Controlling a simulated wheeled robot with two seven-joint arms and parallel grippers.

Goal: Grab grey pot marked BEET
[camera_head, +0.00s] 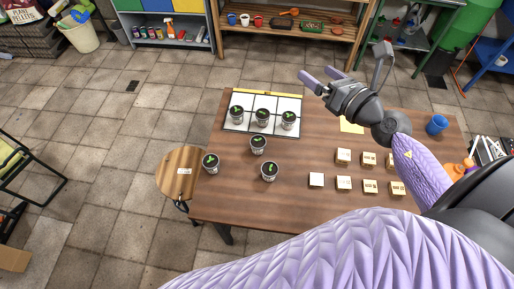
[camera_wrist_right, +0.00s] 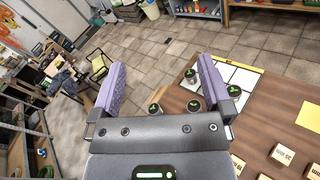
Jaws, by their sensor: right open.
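Several small grey pots with dark tops and green sprouts stand on the brown table (camera_head: 310,205). Three stand on the white gridded board (camera_head: 246,125): a left pot (camera_head: 236,113), a middle pot (camera_head: 262,115) and a right pot (camera_head: 289,118). Two more, an upper pot (camera_head: 258,144) and a lower pot (camera_head: 269,171), stand in front of the board. Another pot (camera_head: 210,162) is at the table's left edge. Their lettering is too small to read, so I cannot tell which is BEET. My right gripper (camera_head: 322,78) is open and empty, raised beyond the board's right side. My left gripper is out of view.
Several labelled wooden blocks (camera_head: 343,183) stand on the table's right half, with a blue cup (camera_head: 436,125) at its right end. A round wooden stool (camera_head: 183,172) stands at the left edge. A shelf (camera_head: 300,45) stands behind.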

